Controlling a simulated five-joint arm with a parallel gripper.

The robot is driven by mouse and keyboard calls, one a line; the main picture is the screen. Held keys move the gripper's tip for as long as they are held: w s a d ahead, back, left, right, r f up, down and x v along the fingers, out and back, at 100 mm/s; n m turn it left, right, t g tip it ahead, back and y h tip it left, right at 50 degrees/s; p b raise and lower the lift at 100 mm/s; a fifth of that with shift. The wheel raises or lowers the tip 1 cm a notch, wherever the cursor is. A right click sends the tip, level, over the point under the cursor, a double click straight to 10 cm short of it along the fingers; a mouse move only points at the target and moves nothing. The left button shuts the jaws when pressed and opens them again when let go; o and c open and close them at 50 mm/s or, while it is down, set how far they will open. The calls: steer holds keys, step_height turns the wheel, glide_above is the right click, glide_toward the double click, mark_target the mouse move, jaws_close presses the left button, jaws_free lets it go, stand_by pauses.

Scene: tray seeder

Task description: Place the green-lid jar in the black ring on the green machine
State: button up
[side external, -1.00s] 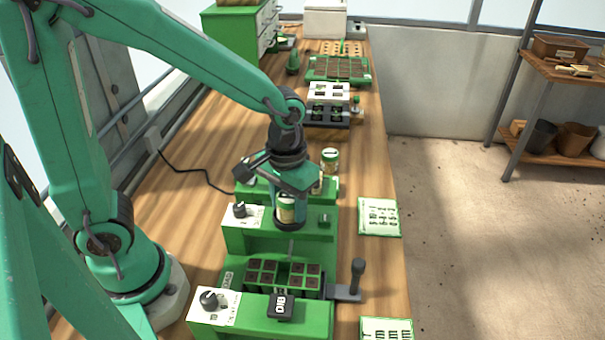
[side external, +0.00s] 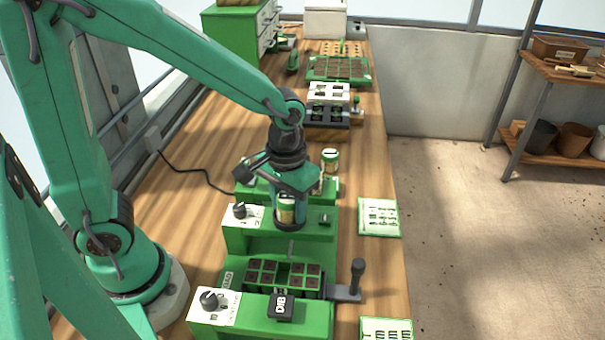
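A small glass jar with pale contents (side external: 286,211) stands upright at the black ring (side external: 290,226) on the green machine (side external: 240,238). My gripper (side external: 289,204) is right over this jar, with teal fingers on either side of it. The gripper hides the jar's lid, so its colour does not show. The gap between fingers and jar is too small to make out, so I cannot tell whether they grip it. Another jar with a light top (side external: 330,160) stands behind, to the right, and a third jar is mostly hidden behind my gripper.
The machine's front has a dibber block marked DIB (side external: 281,306), a cell tray (side external: 262,275), a black lever (side external: 357,272) and a white dial panel (side external: 213,305). A seeded tray (side external: 338,69) and a white-topped unit (side external: 328,93) stand farther back. The right bench edge has cards (side external: 379,217).

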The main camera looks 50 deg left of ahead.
mark_target(288, 197)
steer(key=shift+f, duration=0.55)
steer(key=shift+o, duration=0.4)
step_height(288, 197, up, 13)
steer(key=shift+r, duration=0.15)
steer(key=s+a+m+t, duration=0.2)
steer(key=s+a+t, duration=0.3)
steer(key=s+a, duration=0.2)
steer(key=shift+a+r+t, duration=0.25)
steer(key=shift+a+t, duration=0.05)
steer(key=shift+a, duration=0.45)
stand_by(1.2)
